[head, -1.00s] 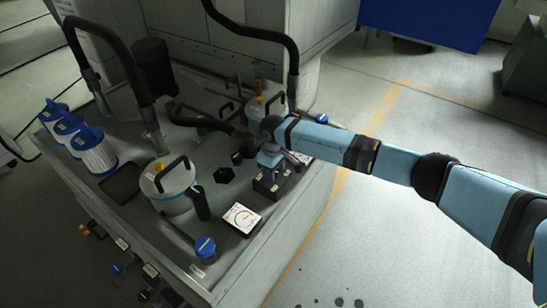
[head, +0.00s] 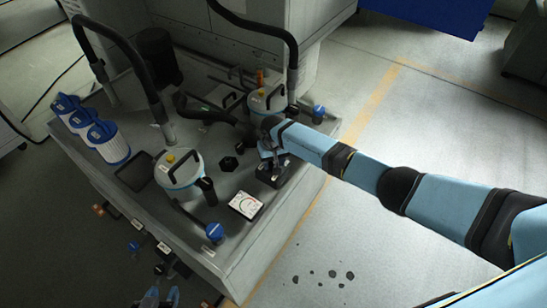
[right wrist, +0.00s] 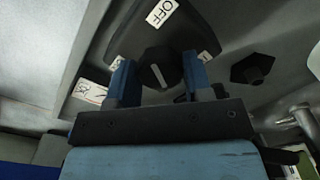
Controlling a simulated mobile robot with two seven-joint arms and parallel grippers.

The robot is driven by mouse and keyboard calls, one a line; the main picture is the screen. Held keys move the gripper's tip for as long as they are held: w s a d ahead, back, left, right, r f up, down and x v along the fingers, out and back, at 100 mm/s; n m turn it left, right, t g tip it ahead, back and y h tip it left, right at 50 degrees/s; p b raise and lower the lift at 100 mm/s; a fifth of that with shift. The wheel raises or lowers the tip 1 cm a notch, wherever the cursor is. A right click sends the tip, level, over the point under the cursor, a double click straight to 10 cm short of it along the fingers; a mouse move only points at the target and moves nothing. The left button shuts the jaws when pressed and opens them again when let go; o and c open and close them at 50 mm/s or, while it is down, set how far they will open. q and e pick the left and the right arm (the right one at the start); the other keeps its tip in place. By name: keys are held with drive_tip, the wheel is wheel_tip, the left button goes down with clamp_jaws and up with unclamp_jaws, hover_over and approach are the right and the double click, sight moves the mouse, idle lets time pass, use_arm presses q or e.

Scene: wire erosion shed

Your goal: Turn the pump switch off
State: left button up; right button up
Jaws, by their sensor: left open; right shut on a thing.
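The pump switch is a black box (head: 272,176) with a round black knob (right wrist: 160,68). In the right wrist view a white OFF label (right wrist: 163,13) lies beyond the knob, and small white marks sit to either side. A white pointer line on the knob is slightly tilted, not clearly at OFF. My right gripper (right wrist: 158,78) has its blue fingers shut on the knob, one on each side. In the head view my right gripper (head: 271,158) is over the switch and hides the knob. My left gripper (head: 158,298) is open and empty at the bottom edge.
On the bench stand a lidded canister (head: 180,175), a second canister (head: 266,102), a gauge (head: 246,205), a blue knob (head: 214,231) and several white-and-blue filters (head: 107,142). Black hoses (head: 125,60) arch over the back.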

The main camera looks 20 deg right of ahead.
sight(273, 162)
idle(0.5)
drive_tip(key=o, duration=0.9)
wheel_tip(273, 162, up, 14)
drive_tip(key=shift+f+p, duration=0.1)
drive_tip(key=shift+p, duration=0.65)
